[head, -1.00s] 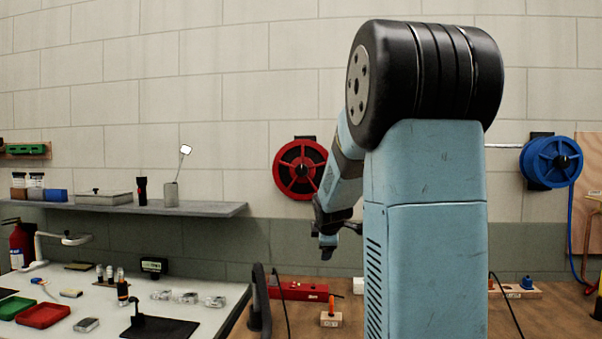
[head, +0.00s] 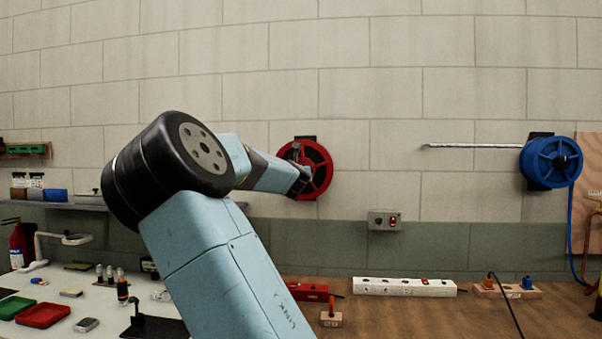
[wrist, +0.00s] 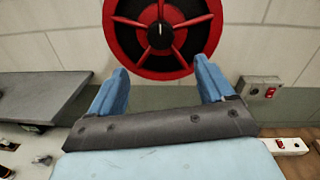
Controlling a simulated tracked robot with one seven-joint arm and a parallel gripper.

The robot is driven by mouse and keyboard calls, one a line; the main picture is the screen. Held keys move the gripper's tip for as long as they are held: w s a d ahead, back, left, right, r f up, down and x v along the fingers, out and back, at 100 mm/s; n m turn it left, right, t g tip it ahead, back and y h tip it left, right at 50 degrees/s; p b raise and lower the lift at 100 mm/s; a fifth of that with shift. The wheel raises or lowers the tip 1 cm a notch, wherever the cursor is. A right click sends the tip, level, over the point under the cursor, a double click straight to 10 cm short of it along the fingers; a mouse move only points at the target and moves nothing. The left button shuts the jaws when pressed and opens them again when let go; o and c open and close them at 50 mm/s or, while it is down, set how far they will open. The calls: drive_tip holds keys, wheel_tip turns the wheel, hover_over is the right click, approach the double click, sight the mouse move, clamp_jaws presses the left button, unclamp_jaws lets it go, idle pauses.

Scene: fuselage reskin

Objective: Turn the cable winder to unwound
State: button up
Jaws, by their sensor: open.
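A round red reel with spokes and a black hub, which looks like the cable winder, hangs on the wall; it shows in the head view (head: 322,168) and ahead of the fingers in the wrist view (wrist: 190,62). My gripper (wrist: 161,66) is open, with its two blue fingers apart and nothing between them. In the head view my gripper (head: 299,178) overlaps the left part of the red reel; whether it touches is unclear. In the wrist view the hub stands beyond the fingertips, roughly centred. No marking of the winder's state is readable.
A blue reel (head: 551,162) with a hanging blue line is on the wall at right, beside a metal rod (head: 470,146). A switch box (head: 385,220) sits below right of the red reel. A grey shelf (wrist: 38,97) is at left. A power strip (head: 405,287) lies on the bench.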

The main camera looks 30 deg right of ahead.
drive_tip(key=x, duration=1.3)
drive_tip(key=shift+w+d, duration=0.2)
drive_tip(key=shift+w, duration=0.05)
drive_tip(key=shift+c, duration=0.2)
drive_tip(key=c, duration=1)
